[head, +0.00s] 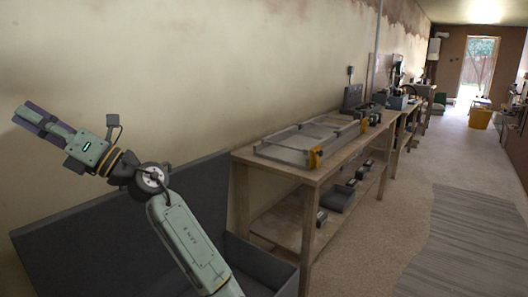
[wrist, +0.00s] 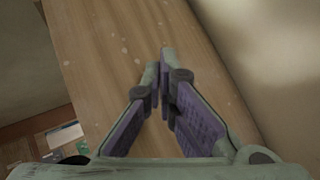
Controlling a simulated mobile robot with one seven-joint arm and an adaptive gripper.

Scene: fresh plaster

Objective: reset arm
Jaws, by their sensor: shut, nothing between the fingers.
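My gripper (head: 42,122) is raised at the left of the head view, pointing up and to the left in front of the plaster wall. Its fingers are dark purple and lie close together. In the wrist view my gripper (wrist: 160,62) shows its two purple and green fingers meeting at the tips, with nothing between them. My arm rises from the bottom of the head view over a dark grey open box (head: 75,240). The gripper is above the box and apart from it.
A wooden workbench (head: 300,172) with a grey metal frame (head: 285,152) on it stands right of my arm along the wall. More benches run back toward a bright doorway (head: 478,68). A grey striped mat (head: 460,245) lies on the open floor at right. A plank-like wooden surface (wrist: 100,50) fills much of the wrist view.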

